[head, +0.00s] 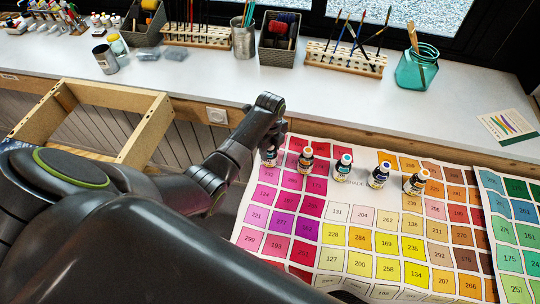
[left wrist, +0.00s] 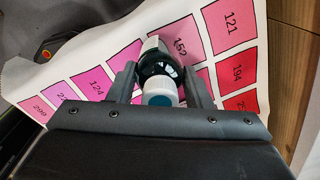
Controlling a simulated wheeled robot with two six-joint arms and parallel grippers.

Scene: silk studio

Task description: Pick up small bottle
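Several small dark bottles stand in a row on the numbered colour chart (head: 335,262). The leftmost small bottle (head: 268,158) is mostly hidden behind my left gripper (head: 272,135) in the head view. In the left wrist view this bottle (left wrist: 160,66) has a dark body, a pale label and a white cap with a teal top. The two fingers of my left gripper (left wrist: 161,85) lie against both sides of it, and it fills the gap. It appears to be at the chart's surface. My right gripper is not in view.
A wooden frame (head: 150,135) is at the left. Brush racks (head: 345,60) and a teal jar (head: 416,70) stand on the back counter (head: 300,100).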

